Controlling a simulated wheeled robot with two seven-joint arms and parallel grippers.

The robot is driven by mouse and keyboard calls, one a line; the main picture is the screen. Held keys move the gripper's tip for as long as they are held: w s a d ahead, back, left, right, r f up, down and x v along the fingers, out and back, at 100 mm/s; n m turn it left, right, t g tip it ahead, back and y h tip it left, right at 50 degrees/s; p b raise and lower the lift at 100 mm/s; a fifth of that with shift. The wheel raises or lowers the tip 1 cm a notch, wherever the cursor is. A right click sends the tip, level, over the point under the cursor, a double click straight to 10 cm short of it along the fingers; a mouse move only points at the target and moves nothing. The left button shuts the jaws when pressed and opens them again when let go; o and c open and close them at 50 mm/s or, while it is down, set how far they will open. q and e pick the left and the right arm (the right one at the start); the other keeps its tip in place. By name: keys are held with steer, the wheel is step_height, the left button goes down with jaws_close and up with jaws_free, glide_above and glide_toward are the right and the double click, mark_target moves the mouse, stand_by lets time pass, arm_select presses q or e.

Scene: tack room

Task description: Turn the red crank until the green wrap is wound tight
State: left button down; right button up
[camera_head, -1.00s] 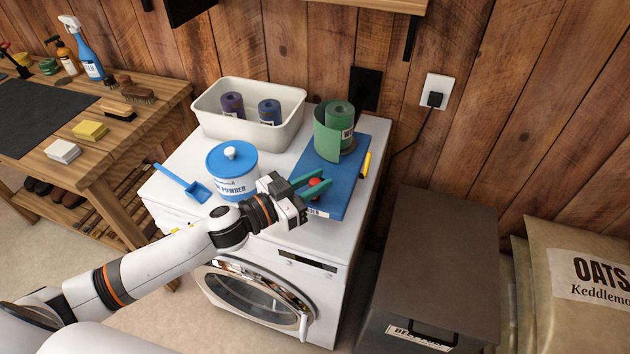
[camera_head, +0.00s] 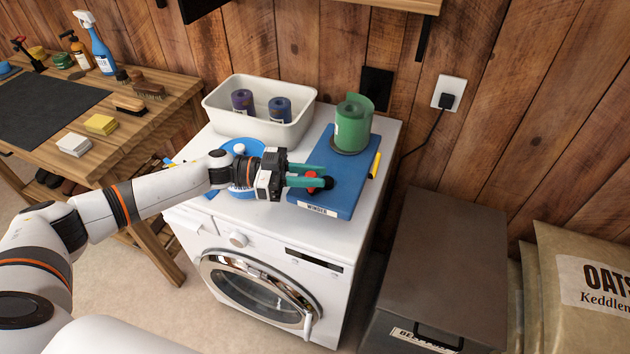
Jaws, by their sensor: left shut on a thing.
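The blue winder board (camera_head: 340,200) lies on top of the white washing machine (camera_head: 190,203). The green wrap (camera_head: 356,117) stands upright in a roll at the board's far end. The red crank (camera_head: 312,183) is at the board's near end, with a dark knob at its right. My left gripper (camera_head: 325,183) reaches in from the left, its teal fingers shut on the crank. The fingers hide part of the crank. My right gripper is not in view.
A white bin (camera_head: 222,116) with a purple and a blue roll stands behind. A blue-lidded tub (camera_head: 240,151) is partly hidden by my left arm. A yellow marker (camera_head: 375,165) lies at the board's right edge. A dark chest (camera_head: 445,262) stands to the right.

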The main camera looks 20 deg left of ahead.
arm_select(q)
steer(key=shift+w+a+m+g+h+b, duration=0.2)
steer(key=shift+m+g+b, duration=0.5)
steer(key=shift+g, duration=0.4)
steer(key=shift+w+a+m+g+h+b, duration=0.1)
steer(key=shift+w+a+m+g+b, duration=0.1)
steer(key=shift+m+g+b, duration=0.7)
steer(key=shift+g, duration=0.4)
steer(key=c, duration=1.2)
jaws_free()
steer(key=shift+c, duration=0.2)
steer(key=a+b, duration=0.3)
steer(key=a, duration=0.9)
